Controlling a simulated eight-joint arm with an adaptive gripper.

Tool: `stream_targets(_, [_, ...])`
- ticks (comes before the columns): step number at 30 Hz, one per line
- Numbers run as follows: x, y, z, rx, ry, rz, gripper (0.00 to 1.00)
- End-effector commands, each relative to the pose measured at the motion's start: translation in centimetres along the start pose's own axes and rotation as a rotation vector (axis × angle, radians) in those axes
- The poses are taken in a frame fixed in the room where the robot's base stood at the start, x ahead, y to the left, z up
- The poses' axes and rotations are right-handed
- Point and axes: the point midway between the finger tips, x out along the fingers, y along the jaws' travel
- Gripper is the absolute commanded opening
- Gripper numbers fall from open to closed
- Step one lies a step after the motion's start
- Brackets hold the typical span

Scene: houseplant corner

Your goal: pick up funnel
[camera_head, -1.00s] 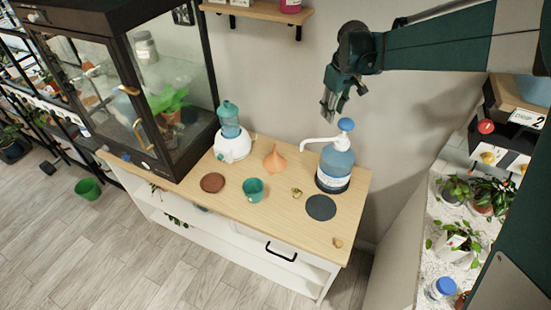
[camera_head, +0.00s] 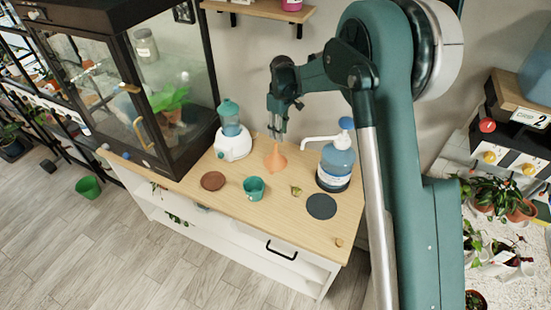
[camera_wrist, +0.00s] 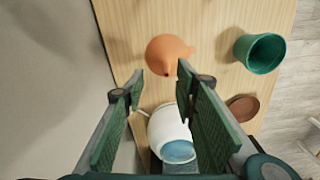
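The orange funnel (camera_head: 275,160) stands on the wooden cabinet top, wide end down and narrow spout up, between the white-and-teal dispenser and the blue pump bottle. In the wrist view the funnel (camera_wrist: 167,50) lies just beyond my fingertips, with its small tip toward the right. My gripper (camera_head: 277,134) hangs fingers-down right above the funnel. In the wrist view my gripper (camera_wrist: 160,73) has its two green-padded fingers spread apart with nothing between them. Whether a fingertip touches the funnel cannot be told.
The dispenser (camera_head: 232,140) stands left of the funnel and the pump bottle (camera_head: 336,163) right. A teal cup (camera_head: 254,188), brown saucer (camera_head: 213,181) and dark round mat (camera_head: 321,206) lie nearer the front edge. A glass cabinet (camera_head: 165,90) rises at left; a wall shelf (camera_head: 262,11) is above.

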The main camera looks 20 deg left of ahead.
Motion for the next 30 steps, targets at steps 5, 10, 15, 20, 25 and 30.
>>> stream_targets(5, [1.7, -0.8, -1.4, -0.034, -0.011, -0.012, 0.29])
stream_targets(10, [2.0, -1.0, -1.7, -0.041, -0.013, -0.015, 0.29])
stream_targets(15, [2.0, -0.9, -1.6, -0.04, -0.013, -0.014, 0.29])
stream_targets(20, [2.3, -0.9, -1.6, -0.039, -0.013, -0.014, 0.29])
stream_targets(25, [3.6, -1.0, -1.6, -0.039, -0.012, -0.014, 0.29])
stream_targets(30, [4.5, -1.0, -1.6, -0.039, -0.012, -0.014, 0.29])
